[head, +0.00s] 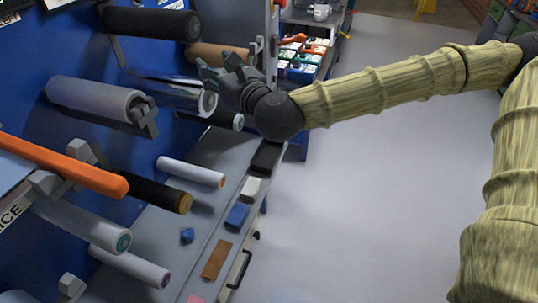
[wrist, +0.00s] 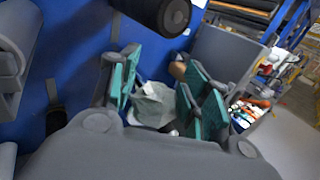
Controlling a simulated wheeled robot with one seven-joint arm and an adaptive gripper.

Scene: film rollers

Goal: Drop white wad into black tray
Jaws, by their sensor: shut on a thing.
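My gripper (head: 208,72) is up by the blue wall of rollers, next to a clear film roll (head: 178,94). In the wrist view, a pale, crumpled, partly see-through thing (wrist: 152,105) shows between the teal finger pads; it looks like the white wad. My gripper is shut on it. In the head view the wad cannot be made out. The black tray (head: 266,157) lies on the grey ledge below my gripper and to its right, at the far end of a row of coloured trays.
A white tray (head: 251,188), a blue tray (head: 237,216) and a brown tray (head: 216,260) line the ledge. A small blue wad (head: 187,235) lies on it. Rollers, such as a black one (head: 150,23), stick out from the wall. Open floor lies to the right.

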